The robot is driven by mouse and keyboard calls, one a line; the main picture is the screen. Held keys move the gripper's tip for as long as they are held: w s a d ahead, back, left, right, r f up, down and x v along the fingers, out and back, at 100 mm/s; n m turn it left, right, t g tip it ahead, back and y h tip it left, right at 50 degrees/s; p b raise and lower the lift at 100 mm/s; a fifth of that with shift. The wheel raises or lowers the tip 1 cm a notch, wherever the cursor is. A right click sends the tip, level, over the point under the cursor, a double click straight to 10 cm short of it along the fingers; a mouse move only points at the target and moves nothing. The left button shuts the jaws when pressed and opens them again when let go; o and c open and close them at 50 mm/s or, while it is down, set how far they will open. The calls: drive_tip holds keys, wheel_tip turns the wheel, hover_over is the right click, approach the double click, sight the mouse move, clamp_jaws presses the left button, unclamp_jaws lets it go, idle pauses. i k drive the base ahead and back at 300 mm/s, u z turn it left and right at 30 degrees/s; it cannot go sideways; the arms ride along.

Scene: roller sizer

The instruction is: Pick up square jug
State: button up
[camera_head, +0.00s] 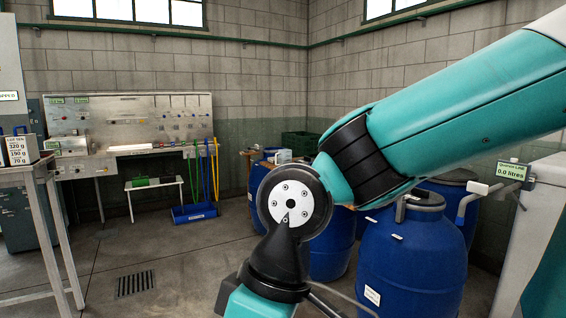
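No object in the camera_head view can be told for certain as the square jug. A small pale, boxy thing (283,156) stands on top of a blue drum at the back, partly cut off from view by my arm. It could be a jug, but it is too small to tell. My teal and black arm crosses from the upper right to the bottom centre and leaves the frame there. My gripper is out of view below.
Several blue drums (412,262) stand behind and right of my arm. A metal table (22,178) with a labelled box is at left. A workbench (130,152) and blue tray (194,213) are at the back wall. The floor (150,255) at centre-left is clear.

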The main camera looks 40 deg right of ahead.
sight(285, 154)
drive_tip(key=z, duration=1.3)
